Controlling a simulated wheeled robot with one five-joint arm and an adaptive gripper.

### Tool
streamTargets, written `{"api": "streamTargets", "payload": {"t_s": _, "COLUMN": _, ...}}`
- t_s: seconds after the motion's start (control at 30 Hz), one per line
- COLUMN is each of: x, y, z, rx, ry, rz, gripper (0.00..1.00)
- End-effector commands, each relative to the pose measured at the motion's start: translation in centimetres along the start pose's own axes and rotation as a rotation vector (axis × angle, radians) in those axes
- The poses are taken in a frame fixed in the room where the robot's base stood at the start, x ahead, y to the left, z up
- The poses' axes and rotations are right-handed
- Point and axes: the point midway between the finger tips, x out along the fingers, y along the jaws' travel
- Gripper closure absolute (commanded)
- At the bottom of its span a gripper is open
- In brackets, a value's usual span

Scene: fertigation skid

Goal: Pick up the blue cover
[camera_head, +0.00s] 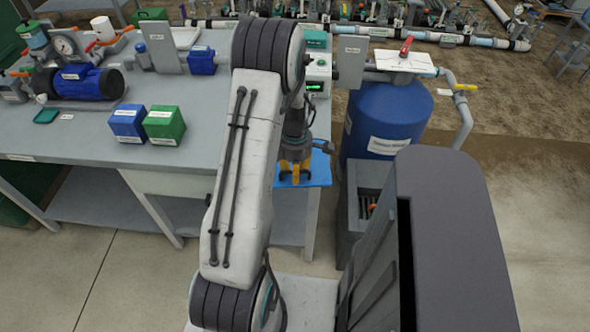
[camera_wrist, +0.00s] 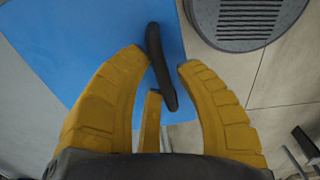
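A flat blue panel (camera_head: 318,171), which looks like the blue cover, lies at the front right of the grey bench. In the wrist view the blue panel (camera_wrist: 85,35) fills the upper left, with a dark bar like a handle (camera_wrist: 158,60) across its right part. My gripper (camera_head: 295,178) is over the panel, pointing down. In the wrist view its yellow fingers (camera_wrist: 162,62) are spread, with the dark bar between their tips and a gap on the right side. Whether the left finger touches the bar, I cannot tell. The arm hides part of the panel in the head view.
Blue and green boxes (camera_head: 163,125) stand on the bench (camera_head: 80,140), with a blue cylinder (camera_head: 88,84) farther left. A large blue tank (camera_head: 385,125) stands close on the right, with a grey bin (camera_head: 350,225) below it. A grey ribbed disc (camera_wrist: 245,15) shows in the wrist view.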

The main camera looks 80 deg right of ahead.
Motion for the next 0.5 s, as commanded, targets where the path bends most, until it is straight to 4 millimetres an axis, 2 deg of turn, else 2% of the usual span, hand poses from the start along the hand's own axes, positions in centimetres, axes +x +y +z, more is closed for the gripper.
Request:
{"api": "streamTargets", "payload": {"t_s": 0.07, "x": -0.01, "y": 0.01, "z": 0.00, "rx": 0.000, "ry": 0.000, "rz": 0.000, "gripper": 0.78}}
{"api": "streamTargets", "payload": {"t_s": 0.3, "x": -0.02, "y": 0.01, "z": 0.00, "rx": 0.000, "ry": 0.000, "rz": 0.000, "gripper": 0.99}}
{"api": "streamTargets", "payload": {"t_s": 0.5, "x": -0.03, "y": 0.02, "z": 0.00, "rx": 0.000, "ry": 0.000, "rz": 0.000, "gripper": 1.00}}
